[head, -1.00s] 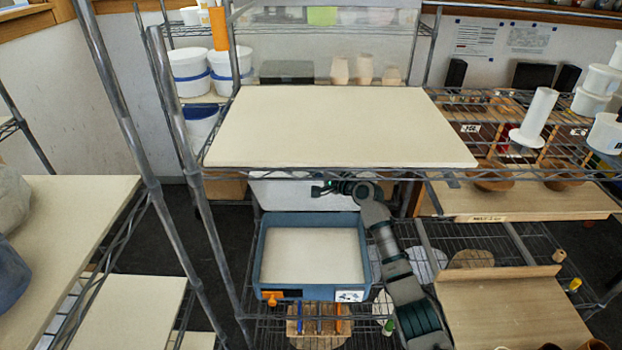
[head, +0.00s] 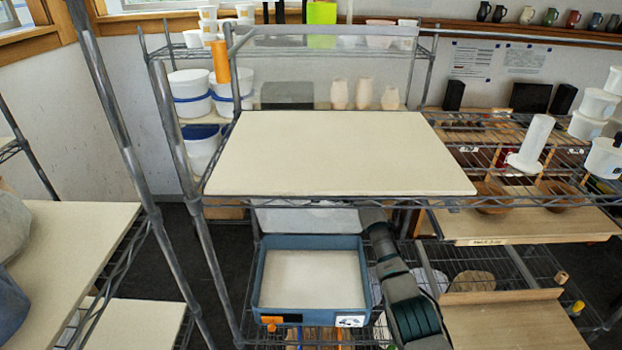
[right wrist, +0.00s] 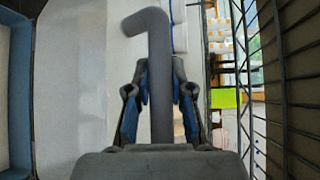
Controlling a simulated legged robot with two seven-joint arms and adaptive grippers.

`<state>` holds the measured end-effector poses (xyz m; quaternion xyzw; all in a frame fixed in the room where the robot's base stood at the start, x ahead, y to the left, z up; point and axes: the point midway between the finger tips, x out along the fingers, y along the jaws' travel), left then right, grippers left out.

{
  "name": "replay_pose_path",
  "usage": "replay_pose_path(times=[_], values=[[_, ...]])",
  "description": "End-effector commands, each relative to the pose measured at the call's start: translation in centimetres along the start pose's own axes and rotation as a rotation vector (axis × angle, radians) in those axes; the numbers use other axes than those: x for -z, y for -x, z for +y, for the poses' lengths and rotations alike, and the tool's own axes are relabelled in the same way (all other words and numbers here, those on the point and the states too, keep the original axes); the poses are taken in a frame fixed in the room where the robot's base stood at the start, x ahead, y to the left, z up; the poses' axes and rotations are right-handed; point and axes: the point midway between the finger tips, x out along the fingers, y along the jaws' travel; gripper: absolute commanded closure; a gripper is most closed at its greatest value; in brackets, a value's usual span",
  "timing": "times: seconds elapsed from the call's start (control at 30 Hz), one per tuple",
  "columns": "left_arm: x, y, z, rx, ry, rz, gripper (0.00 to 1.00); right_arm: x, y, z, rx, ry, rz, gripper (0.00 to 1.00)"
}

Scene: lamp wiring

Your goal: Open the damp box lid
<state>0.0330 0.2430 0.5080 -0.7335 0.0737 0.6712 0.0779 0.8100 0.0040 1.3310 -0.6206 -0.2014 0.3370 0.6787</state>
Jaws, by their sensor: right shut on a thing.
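The damp box (head: 257,275) is a blue tub with a pale floor on the lower wire shelf, and its top is uncovered. A whitish lid panel (head: 290,219) stands raised along its back edge, partly hidden by the upper shelf. In the right wrist view, the blue box side (right wrist: 17,90) is at the left, beside the pale panel (right wrist: 70,90). My right gripper (right wrist: 161,88) is shut on a grey bent handle (right wrist: 150,22) between its fingers. In the head view that gripper is hidden behind the upper shelf. My left gripper is out of view.
The upper shelf board (head: 335,150) is bare and overhangs the space behind the box. Wire shelf bars (right wrist: 285,90) run close to the right of my right gripper. A metal post (head: 185,150) stands left of the box. Wooden boards (head: 505,320) lie to the right.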

Motion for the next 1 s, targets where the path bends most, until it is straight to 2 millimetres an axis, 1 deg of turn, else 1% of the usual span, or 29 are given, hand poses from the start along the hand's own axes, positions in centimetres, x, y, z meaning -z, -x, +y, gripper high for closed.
replay_pose_path(times=[0.03,0.07,0.1,0.13,0.17,0.47,0.67,0.87,1.0], values=[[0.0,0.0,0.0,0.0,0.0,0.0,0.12,0.0,0.0,0.2,-0.003,0.0,0.0,1.0],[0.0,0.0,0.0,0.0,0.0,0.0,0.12,0.0,0.0,0.2,-0.003,0.0,0.0,0.71],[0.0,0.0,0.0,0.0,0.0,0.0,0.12,0.0,0.0,0.2,-0.003,0.0,0.0,0.61],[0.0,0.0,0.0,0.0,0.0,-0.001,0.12,0.0,0.0,0.2,-0.003,0.0,0.0,0.54],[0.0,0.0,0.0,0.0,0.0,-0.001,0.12,0.0,0.0,0.2,-0.003,0.0,0.0,0.53],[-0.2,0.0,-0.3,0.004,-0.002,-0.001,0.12,0.0,0.0,0.2,-0.003,0.0,0.0,0.53],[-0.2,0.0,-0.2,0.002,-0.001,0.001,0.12,0.2,1.0,0.1,0.0,0.002,0.001,0.53],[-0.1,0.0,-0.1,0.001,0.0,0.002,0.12,0.1,3.4,0.2,-0.001,0.004,0.002,0.53],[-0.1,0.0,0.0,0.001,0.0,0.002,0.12,0.1,6.0,0.2,-0.001,0.004,0.001,0.53]])
